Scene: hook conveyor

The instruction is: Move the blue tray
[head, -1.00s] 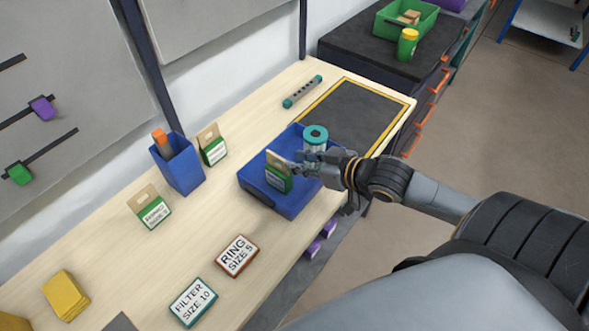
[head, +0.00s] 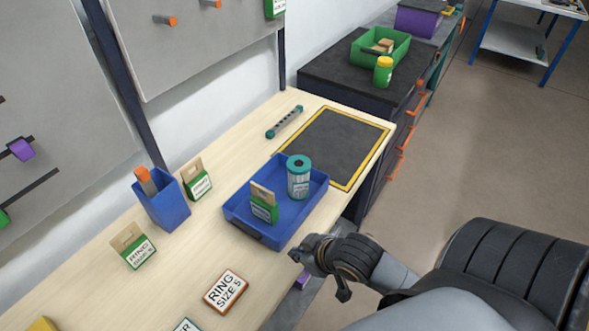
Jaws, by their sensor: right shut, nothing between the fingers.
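The blue tray (head: 290,222) lies on the wooden table, near its front edge and beside the yellow-bordered dark mat. A green and tan packet (head: 264,204) stands upright in it at the left, and a clear jar with a teal lid (head: 298,178) stands in it at the back right. My right gripper (head: 316,275) is shut and empty, in front of the tray near the table edge and apart from the tray. My left gripper is not in view.
The dark mat with a yellow border (head: 335,146) is empty. A grey bar with teal ends (head: 284,121) lies behind it. A blue bin (head: 164,202), packets and a RING SIZE 5 card (head: 226,292) occupy the left of the table. A dark cabinet (head: 345,78) stands beyond.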

